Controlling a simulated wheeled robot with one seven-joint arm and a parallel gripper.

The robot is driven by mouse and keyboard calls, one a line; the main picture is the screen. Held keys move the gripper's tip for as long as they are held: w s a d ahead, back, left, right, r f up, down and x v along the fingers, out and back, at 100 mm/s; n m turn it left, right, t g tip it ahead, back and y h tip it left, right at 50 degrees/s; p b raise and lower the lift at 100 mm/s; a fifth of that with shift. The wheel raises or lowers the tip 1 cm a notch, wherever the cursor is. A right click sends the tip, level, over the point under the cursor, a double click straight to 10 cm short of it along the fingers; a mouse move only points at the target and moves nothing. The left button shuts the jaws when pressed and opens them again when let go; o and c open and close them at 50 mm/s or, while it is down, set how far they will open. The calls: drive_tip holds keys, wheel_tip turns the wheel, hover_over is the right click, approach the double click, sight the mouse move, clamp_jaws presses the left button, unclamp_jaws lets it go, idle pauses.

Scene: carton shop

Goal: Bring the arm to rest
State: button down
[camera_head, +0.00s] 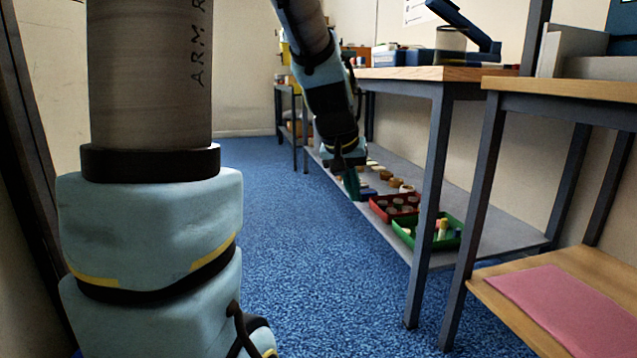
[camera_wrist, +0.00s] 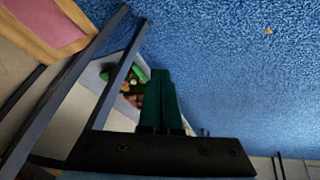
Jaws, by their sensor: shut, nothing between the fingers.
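My gripper (camera_head: 352,183) hangs at the end of my arm in the middle of the head view, pointing down beside the workbench's low shelf. In the wrist view my gripper (camera_wrist: 160,75) shows as two dark green fingers lying together, with nothing between them. The blue carpet (camera_wrist: 230,70) is beyond the fingertips. Part of my arm's large pale-blue joint fills the left of the head view.
The grey low shelf (camera_head: 490,232) holds a red tray (camera_head: 378,210) and a green tray (camera_head: 408,240) with small items. A wooden workbench (camera_head: 440,73) stands above it. A pink mat (camera_head: 565,305) lies on a low wooden board at right. The blue carpet (camera_head: 270,210) is open.

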drive_tip(key=s+a+f+n+g+y+p, duration=0.1)
drive_tip(key=s+a+f, duration=0.2)
drive_tip(key=s+a, duration=0.35)
drive_tip(key=s+a+f+n+g+y+p, duration=0.1)
drive_tip(key=s+a+f+g+y+p, duration=0.1)
drive_tip(key=s+a+f, duration=0.4)
wheel_tip(320, 180, up, 40)
drive_tip(key=w+a+p, duration=0.1)
drive_tip(key=p, duration=3.6)
drive_tip(key=shift+w+a, duration=0.2)
drive_tip(key=shift+a, duration=0.05)
